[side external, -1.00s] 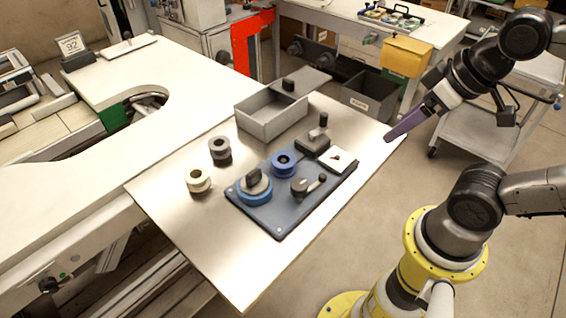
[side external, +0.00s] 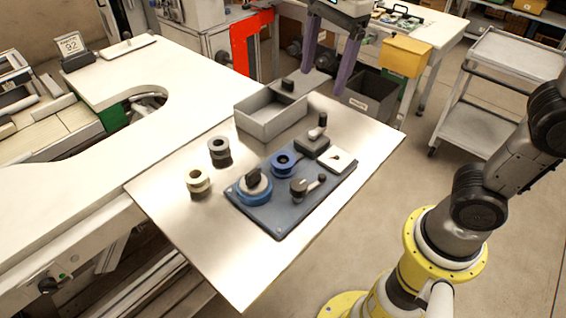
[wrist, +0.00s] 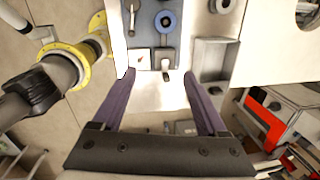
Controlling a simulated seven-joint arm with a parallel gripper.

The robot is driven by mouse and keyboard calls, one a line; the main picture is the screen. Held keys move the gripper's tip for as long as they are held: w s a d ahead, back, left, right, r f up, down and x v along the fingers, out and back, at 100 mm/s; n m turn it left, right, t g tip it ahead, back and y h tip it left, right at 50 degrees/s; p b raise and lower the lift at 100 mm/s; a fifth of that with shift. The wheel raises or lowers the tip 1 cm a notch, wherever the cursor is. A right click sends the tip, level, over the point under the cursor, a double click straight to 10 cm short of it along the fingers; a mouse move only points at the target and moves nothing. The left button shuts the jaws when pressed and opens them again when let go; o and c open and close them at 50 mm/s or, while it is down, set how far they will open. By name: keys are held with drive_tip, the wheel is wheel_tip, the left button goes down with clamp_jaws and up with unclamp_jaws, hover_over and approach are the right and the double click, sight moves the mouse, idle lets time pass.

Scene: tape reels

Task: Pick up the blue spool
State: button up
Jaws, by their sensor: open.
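The blue spool (side external: 283,163) sits upright on the dark blue-grey base plate (side external: 268,215), towards its far side. In the wrist view the blue spool (wrist: 165,21) shows near the top, ahead of the fingers. A larger blue reel (side external: 254,190) with a dark knob sits on the plate's left part. My gripper (side external: 322,80) is open and empty, held high beyond the far end of the table, with purple fingers pointing down. In the wrist view my gripper (wrist: 157,74) has its fingers wide apart, with nothing between them. The blue spool is apart from the fingers.
A cream spool (side external: 198,182) and a grey spool (side external: 219,148) stand left of the plate. A crank handle (side external: 306,186) and a dark block with an upright knob (side external: 315,140) flank the blue spool. An open grey box (side external: 262,128) stands behind. The table's front is clear.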

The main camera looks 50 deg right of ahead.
drive_tip(key=n+g, duration=0.1)
hover_over(283, 160)
wheel_tip(283, 160, down, 4)
drive_tip(key=f, duration=0.8)
drive_tip(key=shift+a, duration=0.25)
drive_tip(key=shift+d+f, duration=0.15)
drive_tip(key=shift+f, duration=1.25)
drive_tip(key=shift+d+f, duration=0.1)
drive_tip(key=shift+f, duration=1.3)
drive_tip(key=c, duration=1.1)
drive_tip(key=shift+r, duration=0.1)
